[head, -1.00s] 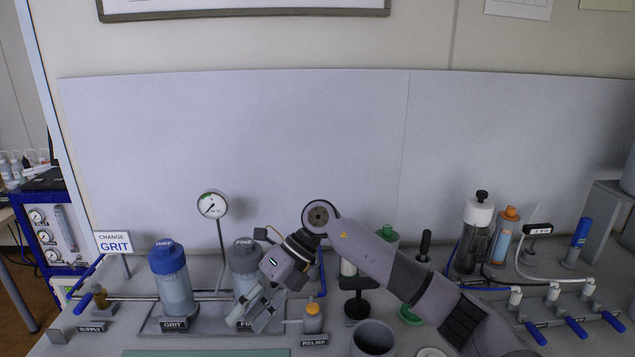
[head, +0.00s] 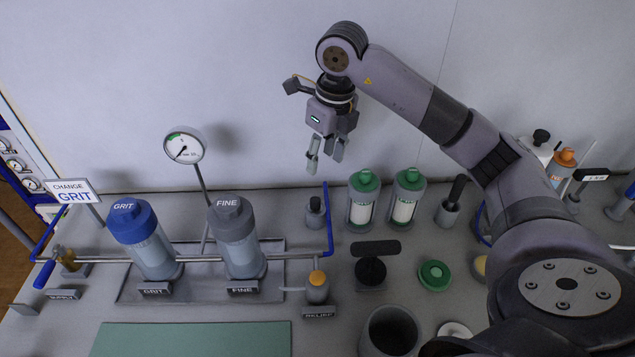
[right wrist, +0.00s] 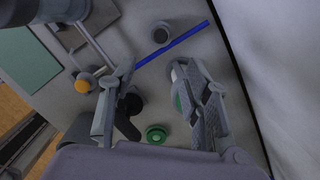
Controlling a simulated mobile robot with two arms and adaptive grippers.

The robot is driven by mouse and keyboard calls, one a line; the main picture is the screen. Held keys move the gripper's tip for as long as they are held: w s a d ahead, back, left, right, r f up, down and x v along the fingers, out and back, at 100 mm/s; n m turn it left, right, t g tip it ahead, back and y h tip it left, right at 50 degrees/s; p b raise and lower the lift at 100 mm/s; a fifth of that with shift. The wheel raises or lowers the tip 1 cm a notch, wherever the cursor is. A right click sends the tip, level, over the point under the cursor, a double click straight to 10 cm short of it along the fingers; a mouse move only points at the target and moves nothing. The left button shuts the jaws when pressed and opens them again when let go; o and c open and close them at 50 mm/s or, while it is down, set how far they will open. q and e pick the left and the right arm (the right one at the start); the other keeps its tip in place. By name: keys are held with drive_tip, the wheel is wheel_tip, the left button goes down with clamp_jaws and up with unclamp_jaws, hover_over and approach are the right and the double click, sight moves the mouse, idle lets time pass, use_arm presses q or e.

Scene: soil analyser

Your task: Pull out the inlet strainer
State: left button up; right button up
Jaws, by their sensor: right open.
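My right gripper (head: 325,158) is open and empty, held up over the back of the bench, right of the pressure gauge. Its spread fingers also show in the right wrist view (right wrist: 155,112). No part is labelled inlet strainer, so I cannot tell for certain which it is. A blue-capped GRIT housing (head: 150,245) and a grey-capped FINE housing (head: 240,240) stand upright on the pipe. A brass fitting (head: 68,258) sits on the pipe's left end by the SUPPLY label (head: 62,295), with a blue handle (head: 47,272) beside it. My left gripper is out of view.
Two green-capped cartridges (head: 363,205) (head: 406,200) stand below right of my gripper. A gauge (head: 185,145), an orange-capped relief valve (head: 317,285), a black-topped stand (head: 372,268) and a grey cup (head: 390,332) are around. A green mat (head: 190,340) lies bare in front.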

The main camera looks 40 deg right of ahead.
sight(316, 199)
drive_tip(key=f, duration=0.4)
drive_tip(key=w+f+p, duration=0.1)
drive_tip(key=f, duration=0.3)
drive_tip(key=w+f, duration=0.1)
drive_tip(key=f, duration=0.3)
drive_tip(key=shift+a+f+p, duration=0.15)
drive_tip(key=shift+p, duration=0.25)
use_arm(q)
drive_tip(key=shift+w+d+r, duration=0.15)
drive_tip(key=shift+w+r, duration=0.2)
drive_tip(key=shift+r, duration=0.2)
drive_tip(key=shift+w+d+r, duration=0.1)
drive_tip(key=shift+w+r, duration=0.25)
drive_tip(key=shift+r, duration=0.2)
use_arm(e)
drive_tip(key=shift+w+f, duration=0.1)
drive_tip(key=shift+f, duration=0.5)
drive_tip(key=shift+c, duration=0.3)
clamp_jaws()
drive_tip(key=c, duration=0.7)
unclamp_jaws()
clamp_jaws()
